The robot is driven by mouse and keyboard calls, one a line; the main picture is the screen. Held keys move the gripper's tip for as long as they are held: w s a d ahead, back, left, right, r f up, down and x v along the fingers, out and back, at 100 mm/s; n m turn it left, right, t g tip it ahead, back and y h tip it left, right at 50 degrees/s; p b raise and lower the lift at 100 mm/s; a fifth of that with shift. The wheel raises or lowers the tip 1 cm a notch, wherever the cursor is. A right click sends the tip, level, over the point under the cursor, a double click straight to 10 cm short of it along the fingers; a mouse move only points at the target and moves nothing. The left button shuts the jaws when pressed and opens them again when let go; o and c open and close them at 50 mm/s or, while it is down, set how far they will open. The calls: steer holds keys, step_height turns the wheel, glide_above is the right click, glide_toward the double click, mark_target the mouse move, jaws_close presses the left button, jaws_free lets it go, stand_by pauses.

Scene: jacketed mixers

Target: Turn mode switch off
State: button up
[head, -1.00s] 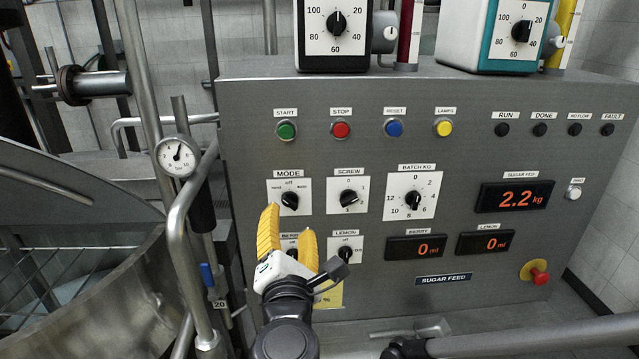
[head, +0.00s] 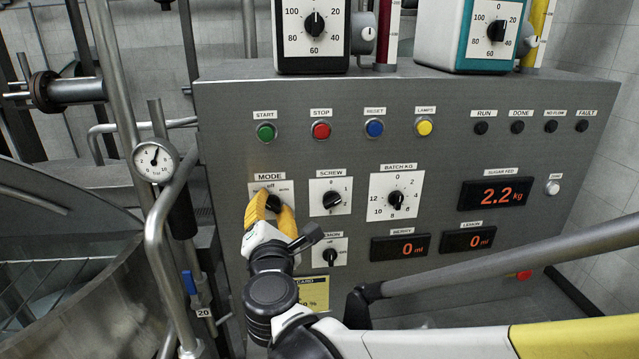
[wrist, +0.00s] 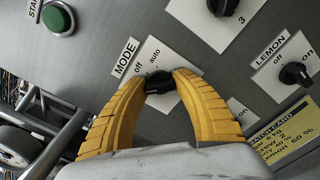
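The mode switch (head: 273,203) is a black knob on a white plate under the MODE label, on the left of the grey control panel. It also shows in the wrist view (wrist: 160,84), where "off" and "auto" are readable on the plate. My gripper (head: 272,207) has its two yellow fingers on either side of the knob, and in the wrist view (wrist: 161,80) the fingertips appear to press its sides. The fingers cover part of the knob and plate, so I cannot tell which marking it points at.
The screw knob (head: 332,200) is just right of the mode switch, and the lemon knob (head: 330,255) is below it. The green start button (head: 266,132) is above. A gauge (head: 155,161) and bent pipe stand to the left.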

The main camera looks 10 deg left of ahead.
steer(key=shift+m, duration=0.3)
steer(key=m, duration=0.4)
steer(key=shift+m+b, duration=0.4)
steer(key=shift+m, duration=1.9)
steer(key=o, duration=1.2)
steer(key=shift+s, duration=0.1)
